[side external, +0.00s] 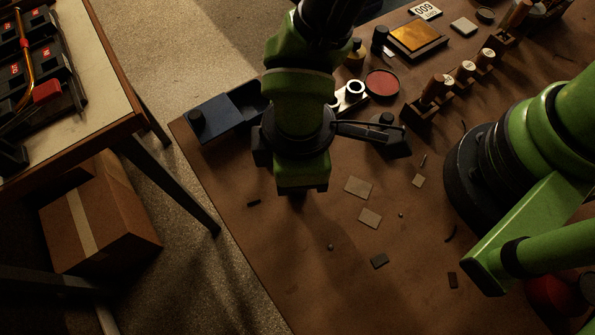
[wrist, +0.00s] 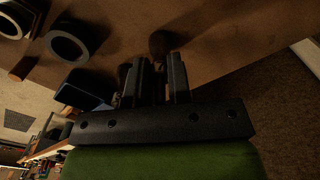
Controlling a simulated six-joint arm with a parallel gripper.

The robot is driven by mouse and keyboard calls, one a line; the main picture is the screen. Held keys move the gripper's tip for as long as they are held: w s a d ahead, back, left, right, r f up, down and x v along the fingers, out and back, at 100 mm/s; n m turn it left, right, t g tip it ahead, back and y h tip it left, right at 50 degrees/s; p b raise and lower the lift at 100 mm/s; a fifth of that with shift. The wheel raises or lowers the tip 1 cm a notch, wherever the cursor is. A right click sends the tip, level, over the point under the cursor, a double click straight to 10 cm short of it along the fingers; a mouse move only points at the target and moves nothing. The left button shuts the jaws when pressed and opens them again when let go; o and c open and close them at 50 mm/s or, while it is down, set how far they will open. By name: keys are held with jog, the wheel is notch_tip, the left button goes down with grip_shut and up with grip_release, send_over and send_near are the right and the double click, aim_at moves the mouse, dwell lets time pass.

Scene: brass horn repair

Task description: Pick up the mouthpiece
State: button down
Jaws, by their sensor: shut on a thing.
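My gripper (side external: 298,192) points down over the bare front-left part of the brown bench (side external: 330,285) in the side view. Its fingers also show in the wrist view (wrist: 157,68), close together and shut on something. A dark rounded end (wrist: 160,43) shows at the fingertips, consistent with the mouthpiece. It is in deep shadow, and its full shape and finish cannot be made out. In the side view the arm hides most of what is between the fingers. I cannot tell whether it touches the bench.
A blue bin (side external: 222,118) stands behind my gripper to the left. A red round pad (side external: 382,84), a wooden rack (side external: 425,104) with handled tools and a box with a yellow top (side external: 416,38) stand farther back. Small flat pieces (side external: 358,187) lie to the right. The front is mostly clear.

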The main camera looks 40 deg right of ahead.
jog(key=shift+r, duration=3.9)
